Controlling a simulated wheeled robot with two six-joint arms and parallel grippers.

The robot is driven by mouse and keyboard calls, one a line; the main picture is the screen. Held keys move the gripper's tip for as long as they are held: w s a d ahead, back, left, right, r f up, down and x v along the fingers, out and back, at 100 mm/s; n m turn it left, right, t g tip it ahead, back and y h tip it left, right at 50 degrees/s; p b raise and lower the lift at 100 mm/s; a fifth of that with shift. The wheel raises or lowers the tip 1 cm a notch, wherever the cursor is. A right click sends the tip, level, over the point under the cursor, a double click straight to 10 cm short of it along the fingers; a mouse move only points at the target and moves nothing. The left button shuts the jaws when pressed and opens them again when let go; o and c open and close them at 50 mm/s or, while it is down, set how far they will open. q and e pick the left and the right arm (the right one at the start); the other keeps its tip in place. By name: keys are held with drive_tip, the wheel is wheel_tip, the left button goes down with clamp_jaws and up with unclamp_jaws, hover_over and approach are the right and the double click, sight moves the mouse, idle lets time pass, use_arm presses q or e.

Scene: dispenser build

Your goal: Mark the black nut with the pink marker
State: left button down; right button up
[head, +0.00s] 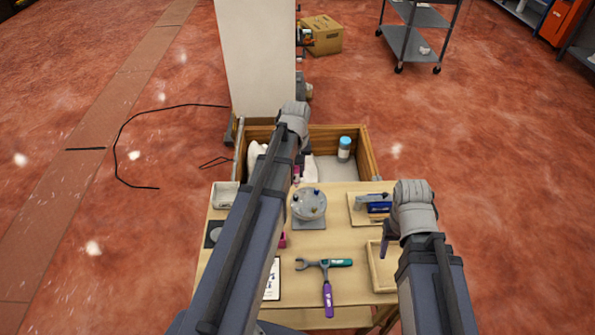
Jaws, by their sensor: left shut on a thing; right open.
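My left gripper (298,161) is over the back of the table, mostly hidden by its own arm. It is shut on a small pink item, seemingly the pink marker (296,173), just behind the round grey fixture (309,204). The fixture stands on a grey base and carries several small dark and blue pieces on top. I cannot tell which of them is the black nut. Another pink piece (282,240) shows beside my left arm, partly covered. My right gripper (386,240) is open and empty, above the wooden tray's (373,268) left side.
A blue device (378,207) sits on a board at the right. A wooden crate (368,150) behind holds a blue-capped bottle (344,148). A white card (272,280) lies front left.

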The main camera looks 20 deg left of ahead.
sight(296, 181)
use_arm(q)
drive_tip(key=shift+f+b, duration=1.5)
drive_tip(key=shift+f, duration=0.15)
drive_tip(key=shift+f+b, duration=0.75)
drive_tip(key=shift+b, duration=0.05)
drive_tip(key=shift+s+a, duration=0.15)
drive_tip(key=shift+s, duration=0.5)
idle(0.6)
drive_tip(key=shift+s+a, duration=0.25)
drive_tip(key=shift+s, duration=0.25)
idle(0.4)
drive_tip(key=shift+f+b, duration=0.85)
idle(0.7)
drive_tip(key=shift+r, duration=0.1)
drive_tip(key=shift+r+p, duration=2.95)
drive_tip(key=shift+p, duration=0.1)
